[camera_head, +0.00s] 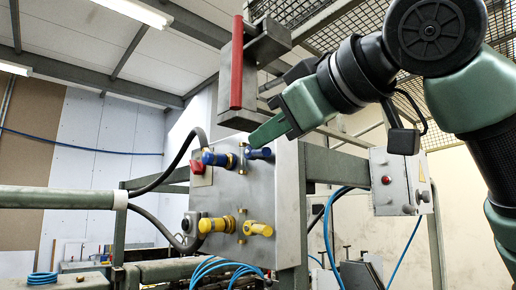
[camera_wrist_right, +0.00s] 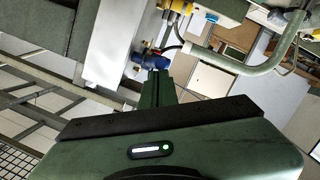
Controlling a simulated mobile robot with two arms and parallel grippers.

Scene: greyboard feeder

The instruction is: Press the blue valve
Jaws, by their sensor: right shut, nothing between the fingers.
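Two blue valve handles stick out of the upper part of a grey metal panel (camera_head: 235,190): a left one (camera_head: 216,158) and a right one (camera_head: 258,153). My right gripper (camera_head: 256,138) is shut and empty, with its tip just above the right blue handle; I cannot tell whether they touch. In the right wrist view a blue valve (camera_wrist_right: 150,62) lies just beyond the shut fingertips (camera_wrist_right: 156,76), which hide part of it. My left gripper is not in view.
Two yellow valves (camera_head: 258,229) sit lower on the panel, with a red knob (camera_head: 197,166) at its left. A red bar (camera_head: 237,62) on a metal block hangs above my gripper. A control box (camera_head: 402,182) stands right. Dark hoses curve left of the panel.

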